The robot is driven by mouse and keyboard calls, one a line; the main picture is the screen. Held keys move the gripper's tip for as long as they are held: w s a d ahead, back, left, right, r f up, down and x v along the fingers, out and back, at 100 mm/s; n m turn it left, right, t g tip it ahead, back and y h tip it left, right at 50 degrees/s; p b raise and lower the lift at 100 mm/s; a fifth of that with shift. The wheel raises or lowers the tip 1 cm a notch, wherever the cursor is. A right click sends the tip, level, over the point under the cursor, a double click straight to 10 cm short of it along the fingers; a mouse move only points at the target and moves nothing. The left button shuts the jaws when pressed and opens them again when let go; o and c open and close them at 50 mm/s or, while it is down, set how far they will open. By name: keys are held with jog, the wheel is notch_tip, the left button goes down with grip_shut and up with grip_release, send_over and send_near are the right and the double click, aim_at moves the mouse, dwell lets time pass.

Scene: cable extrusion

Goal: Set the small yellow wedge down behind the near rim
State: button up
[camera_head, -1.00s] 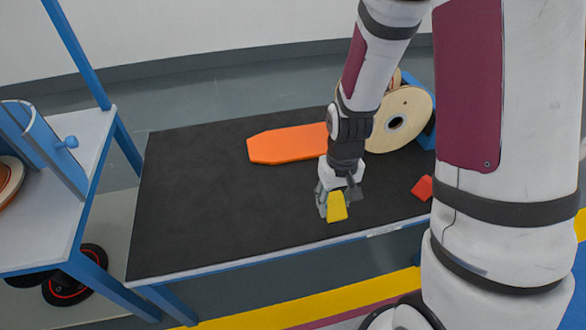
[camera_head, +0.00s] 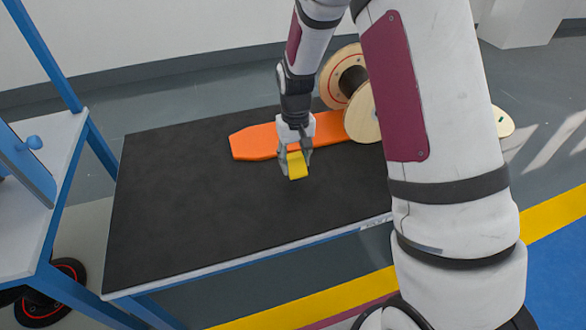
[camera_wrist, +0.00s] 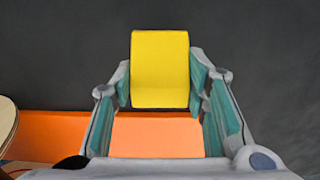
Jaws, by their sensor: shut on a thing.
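My gripper (camera_head: 295,162) is shut on the small yellow wedge (camera_head: 298,168). In the wrist view the wedge (camera_wrist: 160,68) sits between the two finger pads, its yellow face clear. The gripper hangs over the dark table top, at the near side of the orange board. The gap between wedge and table cannot be told. The wooden cable spool stands to the right; its near rim (camera_head: 362,114) is partly hidden by my arm, and its far rim (camera_head: 340,76) shows behind. A rim edge also shows at the left of the wrist view (camera_wrist: 6,122).
The orange board (camera_head: 255,142) lies on the black table top (camera_head: 190,195), running toward the spool. The table's left and front parts are clear. A blue-framed bench (camera_head: 50,185) stands at the left. My arm hides the table's right end.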

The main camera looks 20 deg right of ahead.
aim_at(293, 166)
jog(key=shift+w, duration=0.5)
jog(key=shift+w+a+f+b, duration=0.1)
jog(key=shift+f+b, duration=1)
jog(key=shift+f, duration=0.7)
jog(key=shift+f, duration=0.15)
jog(key=o, duration=1.1)
jog(key=shift+o, duration=0.2)
notch_tip(293, 166, up, 12)
jog(key=p, duration=0.4)
jog(key=shift+r, duration=0.25)
